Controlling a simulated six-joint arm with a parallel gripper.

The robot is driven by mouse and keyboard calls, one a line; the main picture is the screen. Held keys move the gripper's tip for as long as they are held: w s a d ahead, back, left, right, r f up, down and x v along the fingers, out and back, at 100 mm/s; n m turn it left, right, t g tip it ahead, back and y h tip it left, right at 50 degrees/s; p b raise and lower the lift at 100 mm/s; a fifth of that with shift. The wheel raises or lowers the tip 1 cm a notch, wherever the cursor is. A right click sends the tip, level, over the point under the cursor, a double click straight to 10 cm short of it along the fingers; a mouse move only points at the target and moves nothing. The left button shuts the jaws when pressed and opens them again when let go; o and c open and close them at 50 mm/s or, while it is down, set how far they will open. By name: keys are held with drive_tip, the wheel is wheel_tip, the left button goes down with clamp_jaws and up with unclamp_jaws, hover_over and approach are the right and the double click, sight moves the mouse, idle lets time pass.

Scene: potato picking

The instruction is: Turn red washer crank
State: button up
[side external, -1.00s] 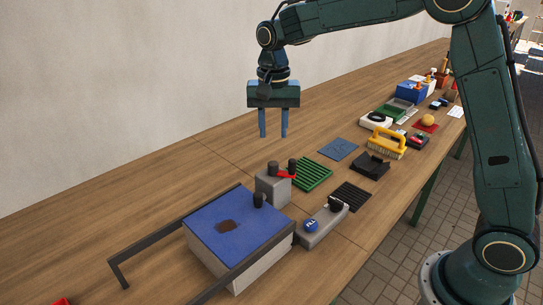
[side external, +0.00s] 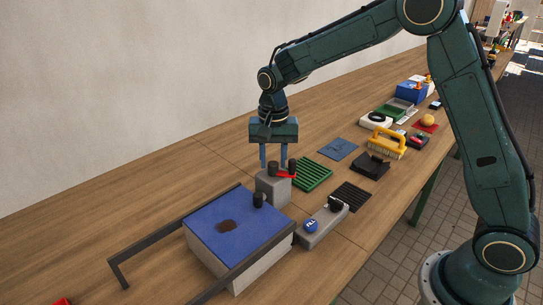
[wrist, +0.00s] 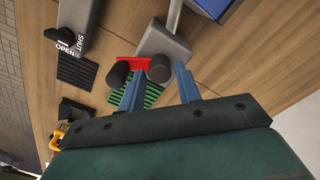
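The red crank (side external: 286,175) sits on top of a grey block (side external: 267,188), with a black knob at each end. In the wrist view, the red crank (wrist: 136,64) and its two black knobs show beside the left finger. My gripper (side external: 273,164) is open and empty, pointing down just above and behind the block. Its blue fingers stand apart in the wrist view (wrist: 172,76), with one black knob close to the left fingertip. Whether a finger touches the knob cannot be told.
A blue-topped box (side external: 238,222) with a brown patch stands in front, flanked by dark rails (side external: 185,222). A green grate (side external: 313,173), a black grate (side external: 352,197) and a yellow brush (side external: 387,142) lie beyond.

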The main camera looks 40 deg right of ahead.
drive_tip(key=c, duration=0.7)
drive_tip(key=shift+n, duration=0.4)
drive_tip(key=n, duration=0.5)
drive_tip(key=shift+r, duration=0.1)
drive_tip(key=n, duration=0.6)
drive_tip(key=shift+a, duration=0.1)
drive_tip(key=o, duration=0.7)
